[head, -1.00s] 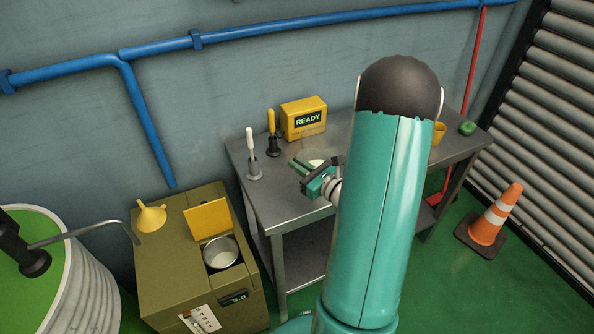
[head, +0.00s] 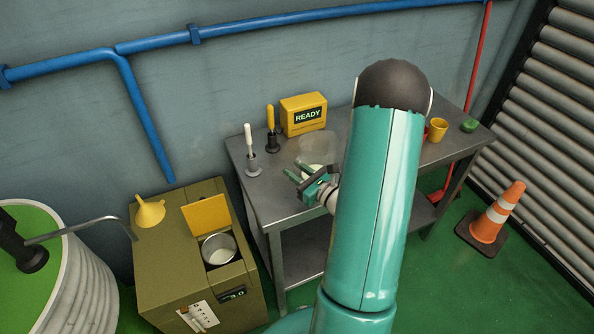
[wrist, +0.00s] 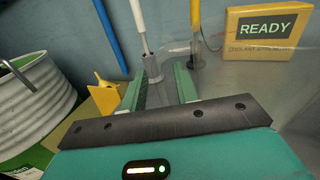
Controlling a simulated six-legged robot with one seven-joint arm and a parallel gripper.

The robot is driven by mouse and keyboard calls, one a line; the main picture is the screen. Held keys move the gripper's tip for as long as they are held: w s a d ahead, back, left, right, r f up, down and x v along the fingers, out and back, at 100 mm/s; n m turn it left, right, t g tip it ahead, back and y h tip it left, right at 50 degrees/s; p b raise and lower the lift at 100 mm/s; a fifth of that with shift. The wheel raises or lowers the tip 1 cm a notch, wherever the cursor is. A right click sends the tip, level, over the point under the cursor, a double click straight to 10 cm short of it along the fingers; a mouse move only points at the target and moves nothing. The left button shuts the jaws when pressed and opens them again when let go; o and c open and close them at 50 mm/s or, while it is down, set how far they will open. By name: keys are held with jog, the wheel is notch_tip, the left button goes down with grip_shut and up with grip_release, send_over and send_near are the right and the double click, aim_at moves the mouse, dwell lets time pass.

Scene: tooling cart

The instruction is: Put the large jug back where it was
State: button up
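The large jug (head: 318,148) looks like the clear, see-through vessel standing on the metal bench, with something pale low in it. Its edges are faint. In the wrist view a clear curved wall (wrist: 235,75) shows right of the fingers, in front of the yellow box. I cannot tell whether the gripper touches the jug.
A white-handled tool (head: 249,150) and a yellow-handled tool (head: 271,130) stand near the yellow READY box (head: 304,115). A yellow cup (head: 437,130) and green item (head: 469,125) are at right. An olive cabinet (head: 160,270) with a metal pot (head: 218,249) stands left.

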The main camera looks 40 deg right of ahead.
jog(key=shift+s+r, duration=0.1)
jog(key=shift+s, duration=0.05)
jog(key=s, duration=1.2)
jog(key=w+a+r+n+g+y, duration=0.1)
jog(key=a+r+n+g+y, duration=0.25)
jog(key=a+n, duration=0.35)
jog(key=a+r+n+g+y, duration=0.3)
jog(key=a+n+g, duration=0.25)
jog(key=a, duration=0.35)
jog(key=w+a+r+n+g+y, duration=0.1)
jog(key=a+r+n+g+y, duration=0.25)
jog(key=a+n, duration=0.4)
jog(key=s+a+r+n+h, duration=0.2)
jog(key=r+n+h, duration=0.3)
jog(key=n, duration=0.2)
jog(key=s+a+r+n+h, duration=0.2)
jog(key=r+n+h, duration=0.3)
jog(key=n+h, duration=0.1)
jog(key=shift+s+r+n, duration=0.35)
jog(key=shift+s+n, duration=0.05)
jog(key=shift+n, duration=0.4)
jog(key=shift+a, duration=0.1)
